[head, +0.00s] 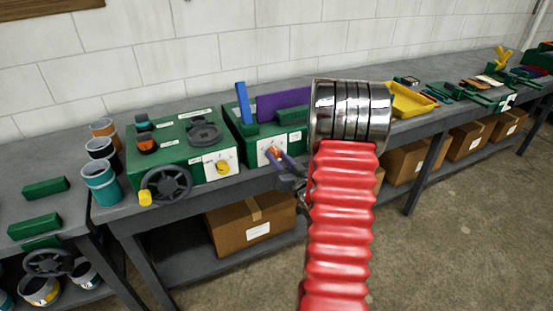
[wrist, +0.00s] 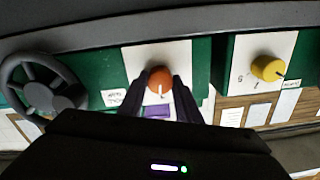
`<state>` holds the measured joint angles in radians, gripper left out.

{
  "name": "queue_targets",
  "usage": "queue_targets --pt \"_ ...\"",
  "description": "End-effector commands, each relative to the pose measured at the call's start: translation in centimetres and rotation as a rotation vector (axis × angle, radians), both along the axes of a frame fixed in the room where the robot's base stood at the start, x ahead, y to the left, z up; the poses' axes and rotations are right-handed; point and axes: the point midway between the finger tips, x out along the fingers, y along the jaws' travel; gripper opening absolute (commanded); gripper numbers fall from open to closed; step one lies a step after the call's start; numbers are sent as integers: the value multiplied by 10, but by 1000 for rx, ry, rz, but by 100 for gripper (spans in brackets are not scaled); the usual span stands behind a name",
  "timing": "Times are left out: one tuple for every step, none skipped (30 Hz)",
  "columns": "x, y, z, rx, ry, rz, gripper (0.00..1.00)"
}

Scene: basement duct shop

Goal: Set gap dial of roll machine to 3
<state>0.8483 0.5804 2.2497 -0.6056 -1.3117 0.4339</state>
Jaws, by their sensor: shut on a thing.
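My gripper (wrist: 159,84) is shut on an orange dial (wrist: 160,79), with its two dark purple fingers on either side of it. The dial is on a white plate (wrist: 143,56) on the front of a green machine. A pale pointer mark on the dial runs downward in the wrist view; I cannot read any number beside it. In the head view my gripper (head: 273,154) is at the white plate of the green machine (head: 232,119) with blue and purple parts. The orange dial (head: 276,150) shows there partly behind the fingers.
A yellow dial (wrist: 268,68) on a numbered white plate is beside it in the wrist view. A dark handwheel (wrist: 42,84) is at the left there. The neighbouring green machine (head: 170,150) has another handwheel (head: 166,186). Cans (head: 102,182) stand left of it.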

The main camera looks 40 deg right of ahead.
Motion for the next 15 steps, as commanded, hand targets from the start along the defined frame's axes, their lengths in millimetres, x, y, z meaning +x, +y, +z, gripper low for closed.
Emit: queue_targets --pt "0 0 0 -14 4 0 8" --pt "0 0 0 -23 7 0 8" --pt "0 0 0 -40 12 0 8" --pt "0 0 0 -52 15 0 8" --pt "0 0 0 -63 18 0 8" --pt "0 0 0 -78 23 1 8" --pt "0 0 0 -85 25 1 8" --pt "0 0 0 -92 27 1 8" --pt "0 0 0 -98 29 1 8" --pt "0 0 0 -99 29 1 8" --pt "0 0 0 -99 29 1 8" --pt "0 0 0 -99 29 1 8" --pt "0 0 0 -99 29 1 8" --pt "0 0 0 -99 29 1 8" --pt "0 0 0 -98 29 1 8"
